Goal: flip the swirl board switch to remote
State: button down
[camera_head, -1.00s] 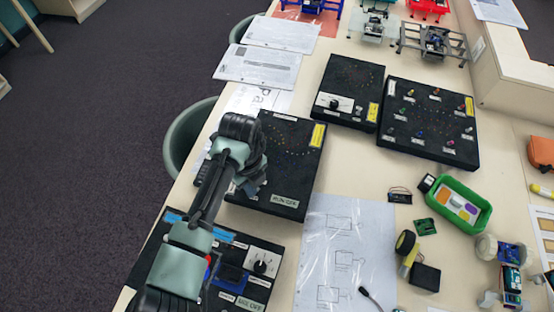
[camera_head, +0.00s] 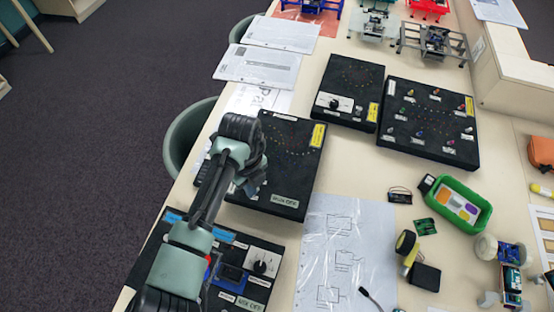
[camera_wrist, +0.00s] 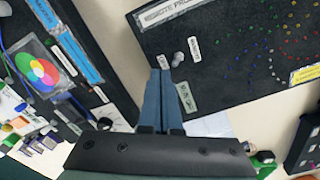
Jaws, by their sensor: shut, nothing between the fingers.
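The black board (camera_head: 290,155) under my gripper has a swirl of small coloured lights. It also fills the upper right of the wrist view (camera_wrist: 235,75). In the wrist view a small grey switch knob (camera_wrist: 178,58) stands near the board's edge, among white labels (camera_wrist: 194,49). My gripper (camera_wrist: 160,73) is shut and empty, its fingertips just beside and below the knob in the picture. I cannot tell whether they touch it. The switch's setting is not clear. In the head view my arm hides the switch, and my gripper (camera_head: 250,186) is over the board's left side.
Another black board (camera_head: 258,288) with a dial lies nearer. Two more black boards (camera_head: 350,75) (camera_head: 428,122) lie beyond. Printed sheets (camera_head: 345,225), a green tray (camera_head: 462,187) and small electronic parts lie right. The table's left edge and a chair (camera_head: 184,150) are close.

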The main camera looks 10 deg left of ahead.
aim_at(253, 199)
jog(key=shift+f, duration=0.15)
jog(key=shift+f+b, duration=1.2)
jog(key=shift+f, duration=0.4)
jog(key=shift+w+b, duration=0.75)
jog(key=shift+w, duration=0.05)
jog(key=shift+r, duration=0.1)
jog(key=r+p, duration=0.7)
jog(key=shift+s, duration=0.35)
